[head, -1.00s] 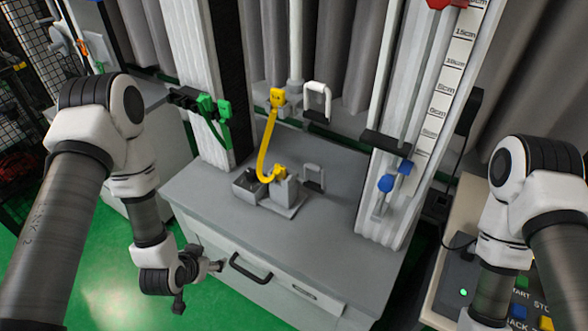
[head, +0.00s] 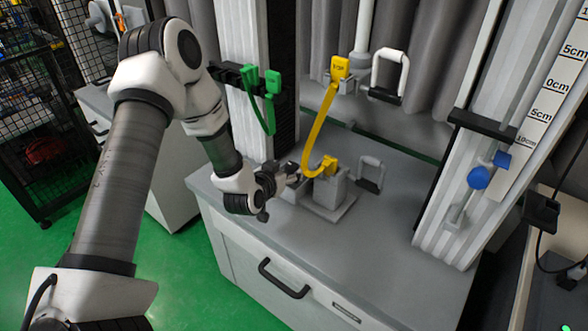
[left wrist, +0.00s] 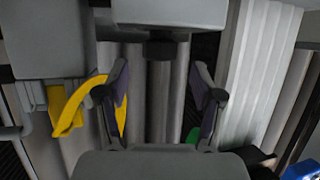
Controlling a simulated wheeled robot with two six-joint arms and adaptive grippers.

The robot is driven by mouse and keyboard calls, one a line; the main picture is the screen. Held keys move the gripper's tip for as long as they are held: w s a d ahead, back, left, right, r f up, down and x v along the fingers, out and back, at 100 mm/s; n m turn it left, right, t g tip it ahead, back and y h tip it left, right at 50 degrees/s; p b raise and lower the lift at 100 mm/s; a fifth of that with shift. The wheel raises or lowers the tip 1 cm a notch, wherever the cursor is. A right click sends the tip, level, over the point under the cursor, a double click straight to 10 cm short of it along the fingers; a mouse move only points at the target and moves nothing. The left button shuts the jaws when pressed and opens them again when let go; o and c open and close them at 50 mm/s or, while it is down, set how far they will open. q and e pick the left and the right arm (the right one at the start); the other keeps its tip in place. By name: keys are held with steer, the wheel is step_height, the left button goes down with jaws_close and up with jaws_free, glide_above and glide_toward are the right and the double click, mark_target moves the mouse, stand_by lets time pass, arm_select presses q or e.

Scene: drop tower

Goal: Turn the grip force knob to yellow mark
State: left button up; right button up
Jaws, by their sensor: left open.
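In the head view my left gripper (head: 284,174) reaches from the left to the fixture (head: 322,210) on the bench, beside its small grey box. In the left wrist view its two fingers (left wrist: 160,85) are spread apart with nothing between them. A short black knob (left wrist: 166,46) on a grey block (left wrist: 170,12) shows just above the fingertip gap, seemingly the grip force knob. It looks apart from the fingers. In the head view my gripper partly hides that spot. I cannot make out a yellow mark. My right gripper is out of view.
A yellow strap (head: 318,130) runs from the upper clamp to the fixture, close right of my gripper. A green strap (head: 260,112) hangs at the left column. Grey handles (head: 370,174) stand right of the fixture. The bench's front (head: 330,255) is clear.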

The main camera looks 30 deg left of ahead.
mark_target(292, 166)
arm_select(q)
steer(key=x, duration=0.4)
steer(key=shift+w+f, duration=0.15)
steer(key=shift+w, duration=0.05)
steer(key=c, duration=1.1)
steer(key=shift+c, duration=0.2)
